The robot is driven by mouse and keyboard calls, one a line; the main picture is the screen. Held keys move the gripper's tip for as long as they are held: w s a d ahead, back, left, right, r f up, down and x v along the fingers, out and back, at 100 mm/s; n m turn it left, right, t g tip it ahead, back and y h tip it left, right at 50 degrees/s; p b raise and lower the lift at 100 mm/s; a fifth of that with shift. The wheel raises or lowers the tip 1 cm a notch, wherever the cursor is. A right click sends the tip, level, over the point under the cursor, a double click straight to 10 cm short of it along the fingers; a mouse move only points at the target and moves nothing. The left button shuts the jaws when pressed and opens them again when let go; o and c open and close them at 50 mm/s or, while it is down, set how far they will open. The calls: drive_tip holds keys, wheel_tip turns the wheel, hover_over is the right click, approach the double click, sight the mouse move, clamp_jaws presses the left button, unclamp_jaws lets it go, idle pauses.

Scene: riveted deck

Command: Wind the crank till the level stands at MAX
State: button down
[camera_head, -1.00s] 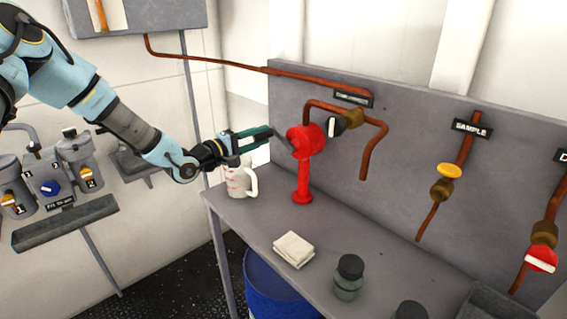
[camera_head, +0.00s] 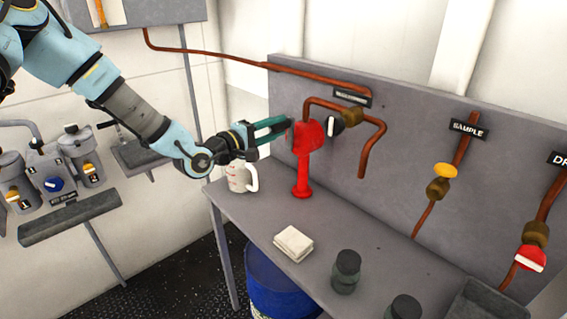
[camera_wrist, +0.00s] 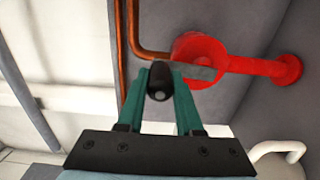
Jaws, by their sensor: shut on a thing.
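A red crank pump (camera_head: 302,172) stands upright on the grey bench; it also shows in the wrist view (camera_wrist: 262,66). Its grey crank arm (camera_wrist: 198,73) runs across the red head to a dark round handle (camera_wrist: 160,84). My gripper (camera_head: 286,125) is at the left side of the pump head. In the wrist view my teal fingers (camera_wrist: 162,78) are shut on the handle, one on each side. In the head view the handle is hidden by the fingers. An orange-filled gauge strip (camera_head: 101,14) shows on the grey wall tank; its top is cut off and no MAX mark is visible.
A white jug (camera_head: 238,178) stands close below my gripper. A folded cloth (camera_head: 293,243) and dark-lidded jars (camera_head: 346,272) are on the bench (camera_head: 330,225). Copper pipes (camera_head: 372,150) and valves line the back panel. A blue drum (camera_head: 275,290) is under the bench.

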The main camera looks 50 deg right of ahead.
drive_tip(key=s+f+b, duration=0.6)
drive_tip(key=f+b, duration=0.3)
drive_tip(key=f, duration=0.1)
drive_tip(key=w+f+b, duration=0.2)
drive_tip(key=w+f, duration=0.2)
drive_tip(key=w, duration=0.3)
drive_tip(key=shift+w+b, duration=0.4)
idle(0.8)
drive_tip(key=shift+a+f, duration=0.1)
drive_tip(key=shift+f, duration=0.2)
idle(1.0)
